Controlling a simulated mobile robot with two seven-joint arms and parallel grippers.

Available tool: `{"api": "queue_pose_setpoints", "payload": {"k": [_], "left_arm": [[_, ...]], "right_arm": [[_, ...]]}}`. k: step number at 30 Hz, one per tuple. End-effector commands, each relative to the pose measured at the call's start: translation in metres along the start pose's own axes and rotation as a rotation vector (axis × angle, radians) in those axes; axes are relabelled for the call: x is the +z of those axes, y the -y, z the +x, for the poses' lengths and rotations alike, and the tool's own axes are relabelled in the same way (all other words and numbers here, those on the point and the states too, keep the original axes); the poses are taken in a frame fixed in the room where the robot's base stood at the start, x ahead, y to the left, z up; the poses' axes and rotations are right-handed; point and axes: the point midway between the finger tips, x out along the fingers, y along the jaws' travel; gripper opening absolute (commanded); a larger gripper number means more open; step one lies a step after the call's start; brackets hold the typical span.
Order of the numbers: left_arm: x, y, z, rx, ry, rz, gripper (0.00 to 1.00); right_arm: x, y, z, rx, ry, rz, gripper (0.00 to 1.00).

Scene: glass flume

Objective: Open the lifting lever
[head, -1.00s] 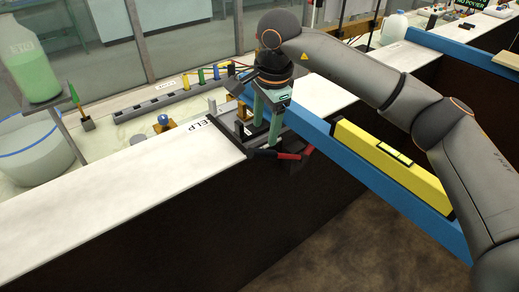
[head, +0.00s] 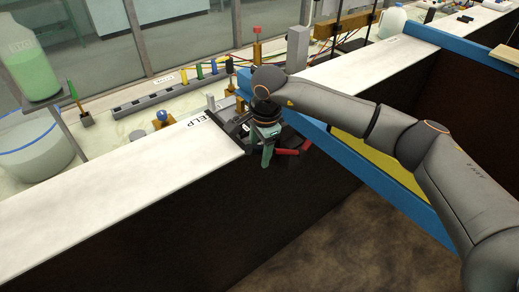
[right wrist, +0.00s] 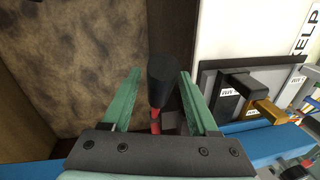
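The lifting lever is a red bar (head: 287,151) with a black grip, beside the front edge of the white counter; a second red bar (head: 307,146) lies just right of it. In the right wrist view the black grip (right wrist: 163,80) stands between my two green fingers, with a short red part below it. My right gripper (head: 266,162) comes down over the lever's end and hides the grip in the head view. The fingers in the right wrist view (right wrist: 159,74) are open, with gaps visible at both sides of the grip. My left gripper is out of view.
A dark plate with labelled black and yellow handles (right wrist: 265,108) is close by on the counter (head: 90,195). Left stand a green bottle (head: 35,65) and a clear tub (head: 35,147).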

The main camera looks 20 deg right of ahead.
Motion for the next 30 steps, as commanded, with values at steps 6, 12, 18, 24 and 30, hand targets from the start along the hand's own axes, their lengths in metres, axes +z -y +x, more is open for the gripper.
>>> {"api": "queue_pose_setpoints", "payload": {"k": [6,12,18,24,30], "left_arm": [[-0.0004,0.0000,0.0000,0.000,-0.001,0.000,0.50],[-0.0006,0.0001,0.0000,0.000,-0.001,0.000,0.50],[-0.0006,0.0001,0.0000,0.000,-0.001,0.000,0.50],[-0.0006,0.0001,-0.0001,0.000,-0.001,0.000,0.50],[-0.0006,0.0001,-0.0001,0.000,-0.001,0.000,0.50]], "right_arm": [[0.0001,0.0001,-0.0005,0.000,0.000,0.000,0.34],[0.0001,0.0001,-0.0007,0.000,0.000,0.000,0.11],[0.0000,0.0002,-0.0008,0.000,0.000,0.000,0.00],[0.0000,0.0002,-0.0009,-0.001,0.000,0.000,0.00],[-0.0001,0.0003,-0.0010,-0.001,0.000,0.000,0.00]]}}
